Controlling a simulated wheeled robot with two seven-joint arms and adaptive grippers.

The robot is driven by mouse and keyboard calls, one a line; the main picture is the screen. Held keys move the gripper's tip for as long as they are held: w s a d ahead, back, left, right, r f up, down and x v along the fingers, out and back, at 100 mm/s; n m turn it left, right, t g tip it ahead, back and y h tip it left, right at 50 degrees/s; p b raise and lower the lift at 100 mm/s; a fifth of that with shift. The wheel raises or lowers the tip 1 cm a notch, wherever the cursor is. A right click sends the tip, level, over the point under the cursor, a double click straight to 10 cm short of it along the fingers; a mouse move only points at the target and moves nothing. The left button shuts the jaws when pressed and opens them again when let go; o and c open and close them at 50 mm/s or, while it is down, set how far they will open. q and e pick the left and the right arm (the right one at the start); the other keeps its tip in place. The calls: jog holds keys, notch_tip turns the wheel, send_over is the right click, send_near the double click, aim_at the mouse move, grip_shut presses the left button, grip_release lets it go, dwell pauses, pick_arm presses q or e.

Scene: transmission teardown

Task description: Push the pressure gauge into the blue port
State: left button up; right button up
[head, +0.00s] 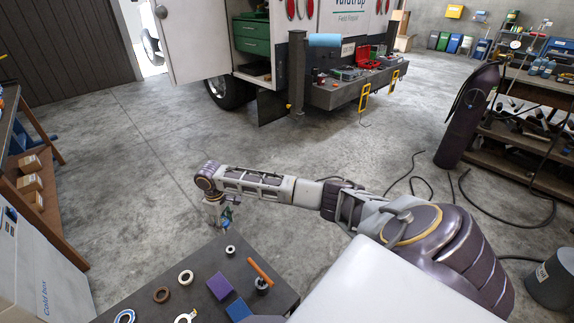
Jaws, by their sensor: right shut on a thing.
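My right gripper (222,218) hangs at the end of my right arm, above and just beyond the far left edge of the dark table (205,258). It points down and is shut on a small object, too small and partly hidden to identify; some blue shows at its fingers. I cannot make out the pressure gauge or the blue port for certain. A blue ring (125,316) lies at the table's near left, cut by the picture's edge. A pale round part with yellow (185,317) lies near it. My left gripper is not in view.
The table holds a small pale ring (230,249), a white ring (185,277), a brown ring (162,295), a purple block (220,285), a blue block (238,310) and an orange rod (260,271). A white cold box (40,265) stands left. Open floor lies beyond.

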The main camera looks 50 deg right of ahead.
jog(key=shift+s+a+f, duration=0.25)
jog(key=shift+s+f, duration=0.05)
jog(key=shift+s, duration=0.05)
pick_arm(q)
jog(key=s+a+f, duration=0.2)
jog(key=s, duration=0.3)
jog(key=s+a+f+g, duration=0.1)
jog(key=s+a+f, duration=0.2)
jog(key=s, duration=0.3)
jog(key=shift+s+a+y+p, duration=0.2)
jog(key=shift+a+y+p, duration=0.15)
jog(key=shift+p, duration=0.1)
pick_arm(e)
jog(key=s+a+f+m, duration=0.2)
jog(key=s+a+f, duration=0.1)
jog(key=s, duration=0.4)
jog(key=s+a+f+m, duration=0.2)
jog(key=s+a+f, duration=0.2)
jog(key=s, duration=0.3)
jog(key=shift+f+m, duration=0.25)
jog(key=shift+m, duration=0.15)
jog(key=shift+a, duration=0.1)
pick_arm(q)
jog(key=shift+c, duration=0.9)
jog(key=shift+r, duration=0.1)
pick_arm(e)
jog(key=shift+r, duration=0.15)
